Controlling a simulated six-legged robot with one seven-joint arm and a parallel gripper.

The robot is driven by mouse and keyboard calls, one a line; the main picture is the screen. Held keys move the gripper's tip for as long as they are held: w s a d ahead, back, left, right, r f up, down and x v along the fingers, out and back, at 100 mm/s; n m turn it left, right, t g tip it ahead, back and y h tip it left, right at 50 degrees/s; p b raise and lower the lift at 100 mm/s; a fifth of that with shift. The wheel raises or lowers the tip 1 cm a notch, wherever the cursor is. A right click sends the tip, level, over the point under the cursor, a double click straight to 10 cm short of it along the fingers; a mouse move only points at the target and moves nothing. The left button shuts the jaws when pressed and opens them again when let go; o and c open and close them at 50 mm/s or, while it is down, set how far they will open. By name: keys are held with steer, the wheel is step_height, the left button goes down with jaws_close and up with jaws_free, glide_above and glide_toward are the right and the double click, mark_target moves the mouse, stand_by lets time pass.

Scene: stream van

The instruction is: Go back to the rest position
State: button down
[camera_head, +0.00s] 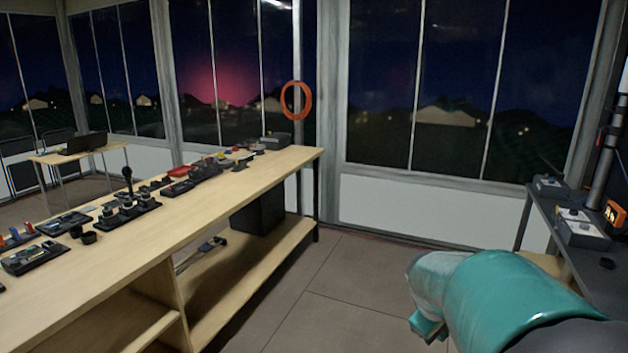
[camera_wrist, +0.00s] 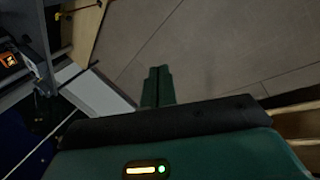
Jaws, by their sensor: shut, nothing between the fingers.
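My gripper (camera_wrist: 158,86) shows in the wrist view with its two green fingers together, over bare floor tiles, with nothing between them. In the head view my teal arm reaches in from the lower right, and the gripper end (camera_head: 428,326) hangs above the floor between the long wooden workbench and the dark bench at right. The fingers are mostly hidden behind the arm in that view.
The long wooden workbench (camera_head: 240,188) at left carries several small devices and has a lower shelf (camera_head: 245,270). The dark bench (camera_head: 545,215) at right holds grey boxes and an orange-lit device (camera_head: 615,214). The tiled floor (camera_head: 340,290) between them is clear.

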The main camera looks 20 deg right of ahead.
steer(key=s+a+r+t+y, duration=0.1)
steer(key=s+a+r, duration=0.1)
steer(key=a, duration=0.7)
steer(key=s+a+r+m+t+y, duration=0.1)
steer(key=s+a+r+t+y, duration=0.1)
steer(key=a, duration=0.8)
steer(key=s+a+r+m+t+y, duration=0.1)
steer(key=s+a+r, duration=0.2)
steer(key=a, duration=0.7)
steer(key=shift+s+r+y, duration=0.2)
steer(key=shift+r+y, duration=0.15)
steer(key=shift+y, duration=0.05)
steer(key=shift+d, duration=0.15)
